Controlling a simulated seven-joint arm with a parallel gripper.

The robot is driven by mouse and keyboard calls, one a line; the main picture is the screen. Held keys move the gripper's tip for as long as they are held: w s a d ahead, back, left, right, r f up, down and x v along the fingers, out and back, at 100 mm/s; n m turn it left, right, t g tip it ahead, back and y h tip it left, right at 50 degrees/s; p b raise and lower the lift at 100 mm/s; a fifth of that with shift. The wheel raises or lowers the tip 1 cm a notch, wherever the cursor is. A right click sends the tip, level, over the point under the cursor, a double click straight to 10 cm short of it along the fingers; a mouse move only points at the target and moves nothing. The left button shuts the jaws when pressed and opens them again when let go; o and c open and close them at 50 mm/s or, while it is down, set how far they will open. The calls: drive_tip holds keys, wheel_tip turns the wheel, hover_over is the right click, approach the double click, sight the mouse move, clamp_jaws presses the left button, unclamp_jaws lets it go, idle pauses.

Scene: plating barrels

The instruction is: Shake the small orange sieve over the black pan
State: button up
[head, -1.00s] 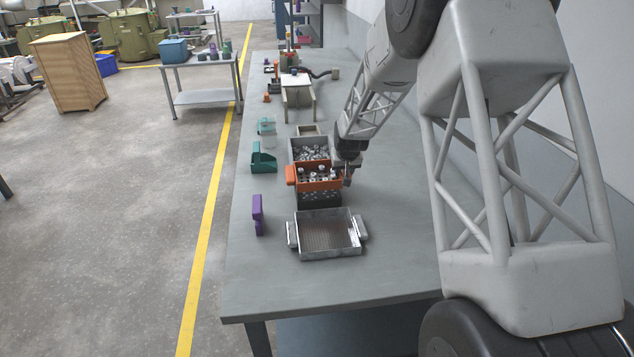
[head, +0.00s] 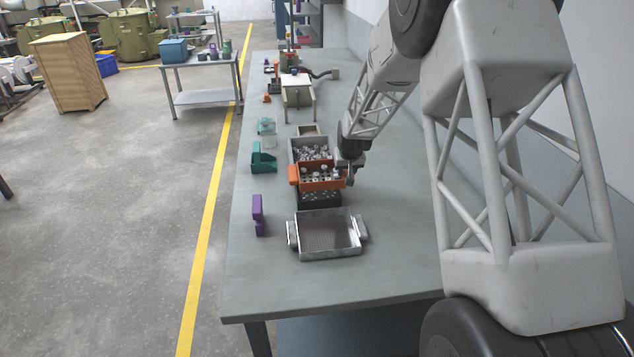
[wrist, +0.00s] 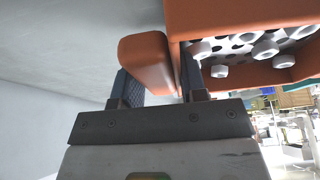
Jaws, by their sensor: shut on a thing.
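The small orange sieve (head: 321,183) holds several pale metal pieces. It is above the black pan (head: 320,200), whose dark front wall shows below it. My gripper (head: 350,174) is at the sieve's right end. In the wrist view my gripper (wrist: 160,85) is shut on the sieve's orange handle, with one finger on each side. The wrist view also shows the orange sieve (wrist: 235,20) with its perforated floor and white nuts. The inside of the black pan is hidden by the sieve.
A grey bin (head: 312,149) with metal parts stands just behind. A silver tray (head: 328,238) with a mesh floor lies in front. A teal scoop (head: 263,158) and a purple object (head: 258,215) are to the left. The table (head: 320,290) is clear at the front.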

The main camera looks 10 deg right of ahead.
drive_tip(key=a, duration=0.2)
drive_tip(key=shift+a, duration=0.3)
drive_tip(key=shift+d, duration=1.65)
drive_tip(key=a, duration=0.3)
drive_tip(key=shift+a, duration=0.2)
drive_tip(key=d, duration=0.3)
drive_tip(key=shift+d, duration=0.25)
drive_tip(key=shift+a, duration=0.2)
